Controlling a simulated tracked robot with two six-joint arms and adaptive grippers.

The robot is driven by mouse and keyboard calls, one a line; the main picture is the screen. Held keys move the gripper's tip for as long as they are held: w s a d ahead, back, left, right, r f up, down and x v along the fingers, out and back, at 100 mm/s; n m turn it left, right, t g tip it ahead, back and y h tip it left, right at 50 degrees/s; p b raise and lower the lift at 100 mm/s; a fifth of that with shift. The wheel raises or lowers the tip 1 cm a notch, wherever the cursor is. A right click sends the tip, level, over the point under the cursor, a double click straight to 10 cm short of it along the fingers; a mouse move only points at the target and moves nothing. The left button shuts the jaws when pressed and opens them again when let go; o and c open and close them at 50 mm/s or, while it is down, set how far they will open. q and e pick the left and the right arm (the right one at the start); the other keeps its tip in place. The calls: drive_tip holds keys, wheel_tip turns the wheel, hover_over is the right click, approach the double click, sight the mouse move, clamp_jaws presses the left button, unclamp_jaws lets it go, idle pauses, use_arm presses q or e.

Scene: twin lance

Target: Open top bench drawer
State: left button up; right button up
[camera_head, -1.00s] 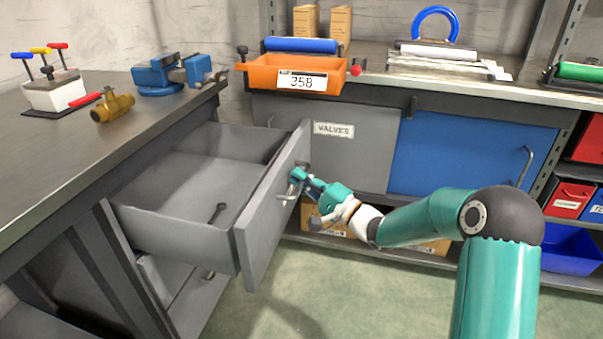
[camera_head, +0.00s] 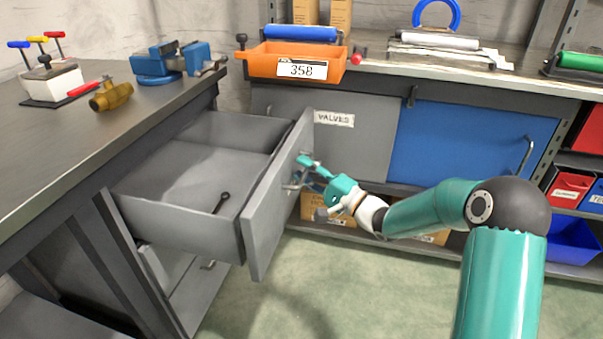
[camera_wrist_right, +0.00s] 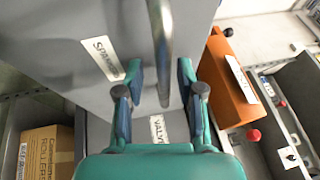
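The top bench drawer (camera_head: 268,218) stands pulled well out of the grey bench at the left, with its inside showing. A small dark wrench (camera_head: 221,202) lies in it. My right gripper (camera_head: 300,174) is at the handle on the drawer's front. In the right wrist view the fingers of my right gripper (camera_wrist_right: 160,70) are spread apart. The metal bar handle (camera_wrist_right: 162,40) passes between them, with a gap on both sides. The drawer front (camera_wrist_right: 70,30) bears a label that is partly readable. My left gripper is not in view.
A vise (camera_head: 165,64), a brass valve (camera_head: 110,96) and a small box with colored levers (camera_head: 52,84) stand on the bench. An orange bin (camera_head: 255,62) sits on the back counter above sliding doors. Open green floor lies before the drawer.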

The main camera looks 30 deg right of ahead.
drive_tip(key=shift+s+d, duration=0.1)
drive_tip(key=v, duration=1.1)
drive_tip(key=shift+s+f, duration=0.15)
drive_tip(key=shift+s, duration=0.2)
drive_tip(key=shift+d, duration=0.1)
